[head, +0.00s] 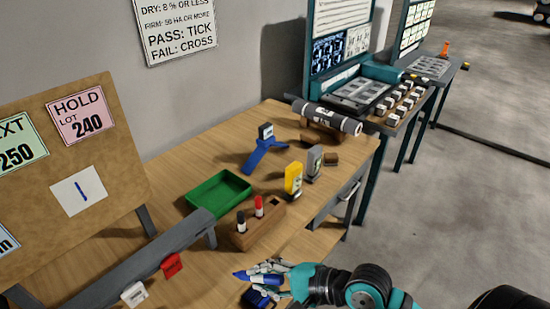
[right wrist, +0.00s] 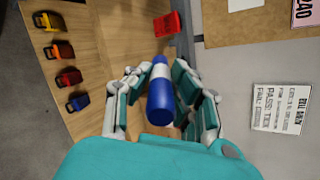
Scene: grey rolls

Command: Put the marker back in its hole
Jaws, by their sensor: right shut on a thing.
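My right gripper (head: 262,277) is shut on a blue marker (head: 243,275), near the front of the bench. The right wrist view shows the marker (right wrist: 160,96), blue with a white band, between the fingers of the gripper (right wrist: 163,88). A brown wooden block (head: 250,231) stands on the bench, beyond the gripper and apart from it. It holds a black-and-white marker (head: 241,221) and a red-and-white marker (head: 259,206), both upright. A dark empty hole (head: 275,202) shows at its right end. My left gripper is not in view.
A green tray (head: 220,191) is behind the block. A grey rail (head: 140,262) with a red item (head: 172,264) is at left. Several coloured items (right wrist: 58,49) line the bench in the wrist view.

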